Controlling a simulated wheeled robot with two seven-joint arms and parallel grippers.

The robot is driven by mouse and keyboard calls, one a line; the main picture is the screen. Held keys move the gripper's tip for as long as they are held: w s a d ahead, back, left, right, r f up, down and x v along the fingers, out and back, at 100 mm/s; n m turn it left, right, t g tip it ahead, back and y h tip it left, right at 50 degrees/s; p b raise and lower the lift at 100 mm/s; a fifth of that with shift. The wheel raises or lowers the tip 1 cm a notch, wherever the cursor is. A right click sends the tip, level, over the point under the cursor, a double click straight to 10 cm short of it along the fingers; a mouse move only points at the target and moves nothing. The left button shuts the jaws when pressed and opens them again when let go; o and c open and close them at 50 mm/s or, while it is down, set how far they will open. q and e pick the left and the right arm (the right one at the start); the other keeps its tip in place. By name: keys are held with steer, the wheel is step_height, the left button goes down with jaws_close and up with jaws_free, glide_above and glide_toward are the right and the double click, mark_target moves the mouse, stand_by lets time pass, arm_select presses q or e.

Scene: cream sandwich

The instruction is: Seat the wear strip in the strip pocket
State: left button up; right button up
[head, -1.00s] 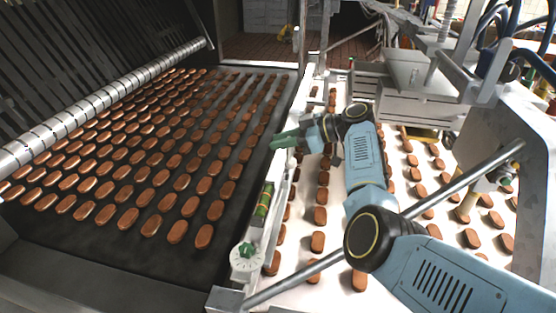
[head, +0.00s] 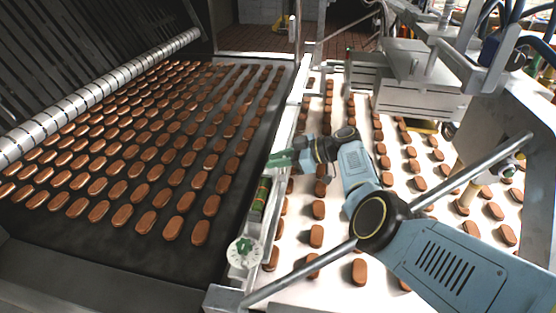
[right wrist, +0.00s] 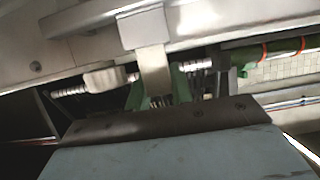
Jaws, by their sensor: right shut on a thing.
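My right gripper (head: 280,160) has green fingers and reaches from the right over the pale rail between the two belts. In the right wrist view its fingers (right wrist: 156,92) are shut on a pale, flat piece (right wrist: 152,68), which I take for the wear strip. The piece runs up to a pale block (right wrist: 142,28) on the metal bar; I cannot tell whether they touch or only overlap. The fingers and arm hide the strip in the head view. I cannot make out the strip pocket clearly. My left gripper is not in view.
A green cylinder (head: 260,197) lies along the rail close to the gripper. A white dial with a green knob (head: 245,250) is at the rail's near end. A dark belt (head: 110,240) and a white belt (head: 336,215) carry brown biscuits. A metal rod (head: 465,172) crosses by my arm.

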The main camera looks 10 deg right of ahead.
steer(key=shift+f, duration=0.1)
steer(key=o, duration=0.9)
steer(key=shift+o, duration=0.2)
steer(key=shift+r, duration=0.2)
steer(key=v, duration=1.2)
